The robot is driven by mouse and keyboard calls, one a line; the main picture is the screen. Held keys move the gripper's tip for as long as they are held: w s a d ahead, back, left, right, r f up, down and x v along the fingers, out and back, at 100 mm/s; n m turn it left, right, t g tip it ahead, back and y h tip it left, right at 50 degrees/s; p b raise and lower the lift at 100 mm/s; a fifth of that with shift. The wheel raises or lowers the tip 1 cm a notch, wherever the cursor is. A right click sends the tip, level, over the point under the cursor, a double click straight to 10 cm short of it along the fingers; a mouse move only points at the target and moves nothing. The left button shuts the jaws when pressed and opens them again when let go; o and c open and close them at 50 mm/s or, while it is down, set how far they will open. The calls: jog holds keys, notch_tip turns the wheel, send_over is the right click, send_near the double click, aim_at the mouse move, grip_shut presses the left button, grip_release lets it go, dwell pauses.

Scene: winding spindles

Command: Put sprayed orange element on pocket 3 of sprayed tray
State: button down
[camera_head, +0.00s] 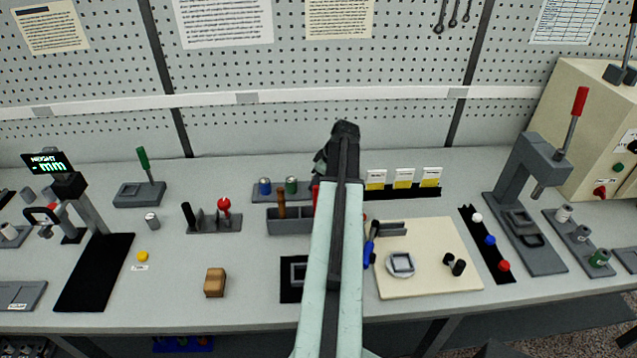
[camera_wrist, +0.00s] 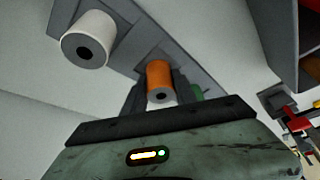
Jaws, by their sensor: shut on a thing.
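The orange element (camera_wrist: 159,76) is a small cylinder with a dark hole in its end. In the wrist view it sits between the two fingers of my gripper (camera_wrist: 159,98), which is shut on it. A grey tray (camera_wrist: 138,50) lies behind the element. I cannot tell whether the element touches the tray. A white cylinder (camera_wrist: 90,40) stands on the tray to the left, and part of a green one (camera_wrist: 197,93) shows beside the right finger. In the head view my arm hides the orange element, and the pocket numbers cannot be read.
In the head view a grey tray (camera_head: 257,198) with a blue (camera_head: 265,186) and a green cylinder (camera_head: 291,185) stands left of my arm. A grey bin (camera_head: 287,224) is in front of it. A cream board (camera_head: 425,280) lies right. Another tray with cylinders (camera_head: 581,238) is far right.

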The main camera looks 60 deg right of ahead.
jog(key=c, duration=1)
grip_release()
jog(key=shift+f, duration=0.1)
jog(key=shift+r+p, duration=0.45)
jog(key=p+v, duration=1)
jog(key=v, duration=0.1)
jog(key=shift+s+r+p, duration=0.15)
jog(key=shift+r+p, duration=0.1)
jog(key=shift+p, duration=0.05)
